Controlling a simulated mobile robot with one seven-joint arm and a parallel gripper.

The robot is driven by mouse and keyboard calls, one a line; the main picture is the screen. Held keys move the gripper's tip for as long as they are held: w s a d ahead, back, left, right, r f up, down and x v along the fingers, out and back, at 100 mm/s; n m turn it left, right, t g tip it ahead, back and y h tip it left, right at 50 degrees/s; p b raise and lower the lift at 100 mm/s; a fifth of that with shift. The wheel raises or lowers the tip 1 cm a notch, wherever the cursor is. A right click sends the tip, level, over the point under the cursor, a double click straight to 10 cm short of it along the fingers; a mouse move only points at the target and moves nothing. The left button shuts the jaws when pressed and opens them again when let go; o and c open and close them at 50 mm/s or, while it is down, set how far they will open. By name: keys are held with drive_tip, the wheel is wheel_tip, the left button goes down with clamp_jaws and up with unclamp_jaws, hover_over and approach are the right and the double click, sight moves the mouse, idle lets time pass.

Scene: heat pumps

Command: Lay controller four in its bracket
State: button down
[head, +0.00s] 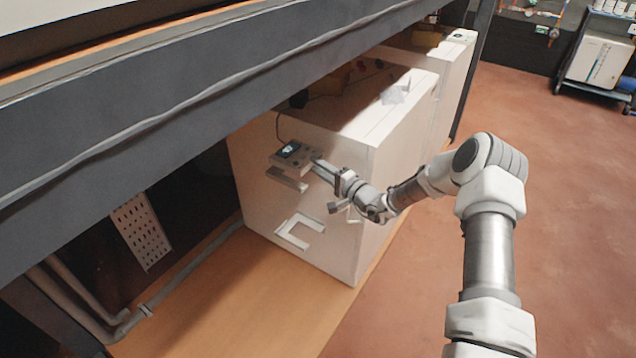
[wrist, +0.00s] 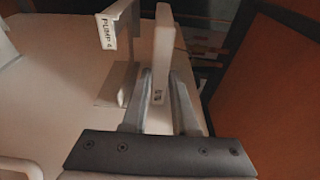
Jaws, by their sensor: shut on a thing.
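My gripper (head: 319,168) is shut on a controller (head: 291,151), a flat pale box with a lit display and a dark cable rising from it. The controller is held in front of the large white cabinet's face. In the wrist view the controller (wrist: 163,50) shows edge-on between my gripper's fingers (wrist: 163,95). A bracket (wrist: 107,33) labelled PUMP 4 stands to its left, with a visible gap between them. In the head view this pale bracket (head: 287,179) is just below the controller. The controller's grip area is partly hidden by the fingers.
The white cabinet (head: 360,190) stands on a wooden floor strip. A second pale C-shaped holder (head: 300,231) is lower on its face. A dark beam (head: 200,110) crosses above, and pipes (head: 75,300) run at lower left. The reddish floor (head: 580,200) at right is open.

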wheel_tip(320, 180, down, 4)
drive_tip(key=shift+f+b, duration=0.1)
drive_tip(key=shift+b, duration=0.55)
drive_tip(key=c, duration=0.7)
unclamp_jaws()
drive_tip(key=shift+f, duration=0.1)
